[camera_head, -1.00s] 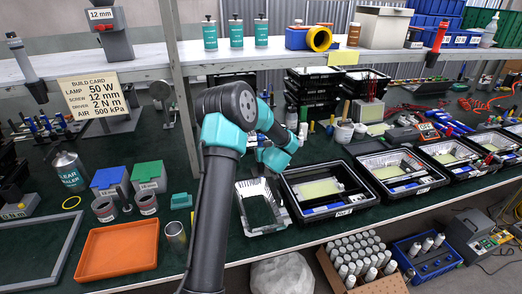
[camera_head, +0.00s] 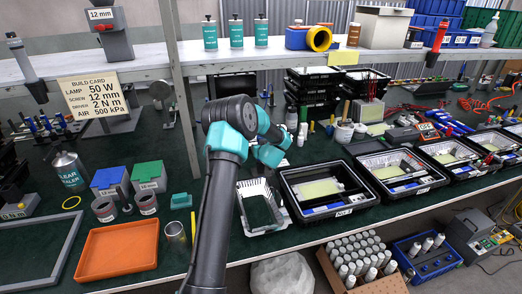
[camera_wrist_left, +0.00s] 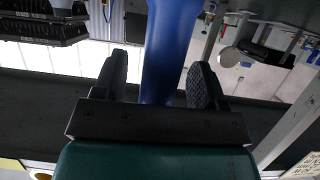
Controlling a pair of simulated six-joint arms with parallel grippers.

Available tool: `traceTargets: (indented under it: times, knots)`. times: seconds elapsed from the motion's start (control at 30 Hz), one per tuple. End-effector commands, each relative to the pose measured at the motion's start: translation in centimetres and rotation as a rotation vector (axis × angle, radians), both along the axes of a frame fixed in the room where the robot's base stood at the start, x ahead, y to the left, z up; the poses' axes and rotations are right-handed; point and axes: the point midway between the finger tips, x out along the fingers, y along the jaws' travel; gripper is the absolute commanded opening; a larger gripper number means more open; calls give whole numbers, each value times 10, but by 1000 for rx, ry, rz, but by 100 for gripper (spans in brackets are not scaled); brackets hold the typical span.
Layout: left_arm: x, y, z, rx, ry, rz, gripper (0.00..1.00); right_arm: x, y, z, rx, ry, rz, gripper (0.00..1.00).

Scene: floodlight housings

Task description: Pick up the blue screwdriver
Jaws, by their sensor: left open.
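In the left wrist view, a thick, smooth blue shaft (camera_wrist_left: 172,45), likely the handle of the blue screwdriver, stands between the two dark, ribbed fingers of my left gripper (camera_wrist_left: 160,64). The fingers are apart, with a gap showing between the left finger and the blue surface. The right finger is close to the blue edge; I cannot tell whether it touches. The screwdriver's tip is not visible. In the head view, my arm's dark and teal links hide the gripper, and I cannot make out the screwdriver there. My right gripper is not in view.
Black bins (camera_head: 291,98) are stacked behind. An orange tray (camera_head: 84,268) is at front left. A shelf post (camera_head: 184,125) stands left of my arm.

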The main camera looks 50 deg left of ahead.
Motion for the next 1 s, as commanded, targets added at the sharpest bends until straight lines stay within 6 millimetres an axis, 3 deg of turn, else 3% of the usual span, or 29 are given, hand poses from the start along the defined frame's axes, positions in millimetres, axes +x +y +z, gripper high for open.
traceTargets:
  times: [0.47, 1.0]
  knots:
    - [1, 1, 0, 0, 0, 0, 65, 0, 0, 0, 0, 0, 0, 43]
    - [1, 1, 0, 0, 0, 0, 15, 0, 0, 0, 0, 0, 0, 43]
